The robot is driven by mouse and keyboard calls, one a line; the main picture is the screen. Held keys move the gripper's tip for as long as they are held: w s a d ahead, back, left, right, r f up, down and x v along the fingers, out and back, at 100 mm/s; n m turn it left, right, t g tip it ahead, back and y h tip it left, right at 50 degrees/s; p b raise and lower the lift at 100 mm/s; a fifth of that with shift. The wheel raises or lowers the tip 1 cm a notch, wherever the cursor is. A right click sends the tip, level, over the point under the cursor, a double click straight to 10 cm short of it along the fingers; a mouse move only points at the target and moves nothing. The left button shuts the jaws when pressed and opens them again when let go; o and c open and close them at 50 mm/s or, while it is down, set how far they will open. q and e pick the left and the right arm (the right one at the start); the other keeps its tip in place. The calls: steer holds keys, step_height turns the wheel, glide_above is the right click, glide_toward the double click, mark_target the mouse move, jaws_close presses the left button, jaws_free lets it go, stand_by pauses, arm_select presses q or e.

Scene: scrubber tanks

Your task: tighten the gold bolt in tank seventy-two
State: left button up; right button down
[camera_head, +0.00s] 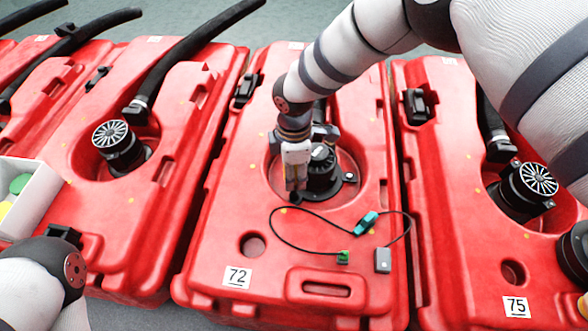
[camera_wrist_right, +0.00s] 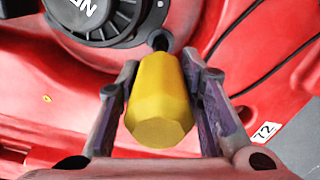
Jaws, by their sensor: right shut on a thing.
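Tank seventy-two (camera_head: 222,215) is the red tank in the middle of the head view, with its "72" label (camera_head: 237,277) at the front. My right gripper (camera_head: 296,180) points down beside the tank's round black motor (camera_head: 322,168). In the right wrist view my right gripper (camera_wrist_right: 162,105) is shut on a yellow faceted tool handle (camera_wrist_right: 158,105). The tool's dark far end (camera_wrist_right: 160,40) is beside the motor's edge; I cannot tell whether it touches a bolt. A small gold spot (camera_wrist_right: 46,98) shows on the red surface. My left gripper is not in view.
A thin black cable with a teal piece (camera_head: 367,223) and a grey block (camera_head: 382,261) lies on tank seventy-two. Red tanks stand on both sides, the right one labelled "75" (camera_head: 516,307). A white bin (camera_head: 30,200) with green and yellow items sits at the left.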

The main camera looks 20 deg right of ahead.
steer(key=shift+s+f, duration=0.1)
stand_by(0.4)
steer(key=shift+r+p, duration=1.45)
steer(key=shift+r, duration=1.2)
steer(key=shift+f, duration=0.1)
